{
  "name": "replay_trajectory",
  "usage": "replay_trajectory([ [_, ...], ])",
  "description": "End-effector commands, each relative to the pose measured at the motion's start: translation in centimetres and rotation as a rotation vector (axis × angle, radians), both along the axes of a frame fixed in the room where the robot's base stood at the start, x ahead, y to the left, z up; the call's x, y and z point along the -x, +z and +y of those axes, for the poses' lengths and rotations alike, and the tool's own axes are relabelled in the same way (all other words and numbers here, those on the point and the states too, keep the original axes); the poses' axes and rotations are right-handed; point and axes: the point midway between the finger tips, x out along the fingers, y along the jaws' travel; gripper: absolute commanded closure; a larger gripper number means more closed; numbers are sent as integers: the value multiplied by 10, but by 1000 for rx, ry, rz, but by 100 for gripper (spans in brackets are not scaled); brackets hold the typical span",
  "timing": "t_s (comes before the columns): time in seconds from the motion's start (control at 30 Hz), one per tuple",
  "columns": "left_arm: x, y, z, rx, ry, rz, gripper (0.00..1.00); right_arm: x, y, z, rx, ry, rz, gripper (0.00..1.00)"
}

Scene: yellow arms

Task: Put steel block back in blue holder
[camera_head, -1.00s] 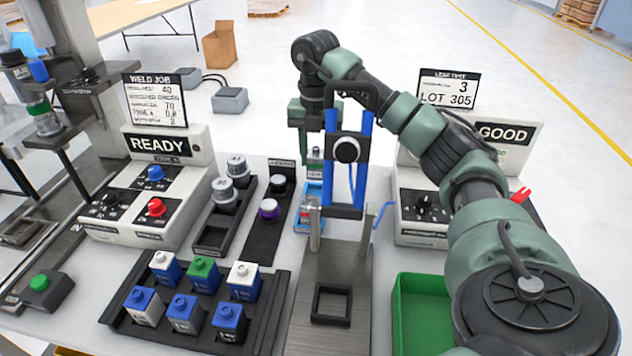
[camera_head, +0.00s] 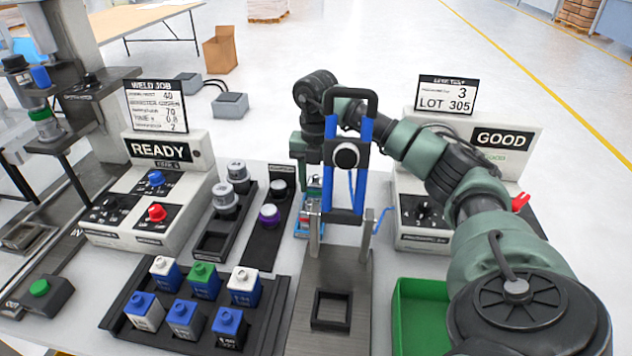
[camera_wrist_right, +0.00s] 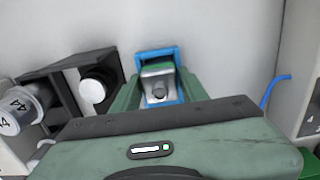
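The small steel block (camera_wrist_right: 158,86) shows between the green fingers of my right gripper (camera_wrist_right: 160,88) in the right wrist view. The fingers appear to press on its two sides. The blue holder (camera_wrist_right: 146,52) shows as a blue frame around and behind the block. In the head view my right gripper (camera_head: 313,160) points down behind the press frame, and the blue holder (camera_head: 300,228) is just below it, partly hidden. I cannot tell whether the block touches the holder's floor. My left gripper is not in view.
The hand press (camera_head: 345,155) with blue posts stands in front of my right gripper. A dark rack (camera_head: 262,250) with round pieces is to the left. The LOT 305 tester (camera_head: 500,140) is to the right. A tray of blue cells (camera_head: 120,310) and a green bin (camera_head: 400,320) are nearer.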

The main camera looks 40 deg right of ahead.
Motion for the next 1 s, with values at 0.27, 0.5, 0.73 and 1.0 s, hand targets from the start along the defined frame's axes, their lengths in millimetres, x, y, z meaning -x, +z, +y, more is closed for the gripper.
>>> replay_trajectory([
  [0.27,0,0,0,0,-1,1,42,0,0,0,1,0,1,42],
  [0.5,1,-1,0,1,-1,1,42,-1,15,0,0,0,-4,42],
  [0.73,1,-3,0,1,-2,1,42,-2,64,0,-1,0,-6,42],
  [1.0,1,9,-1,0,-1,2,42,-1,115,0,1,-1,-2,42],
])
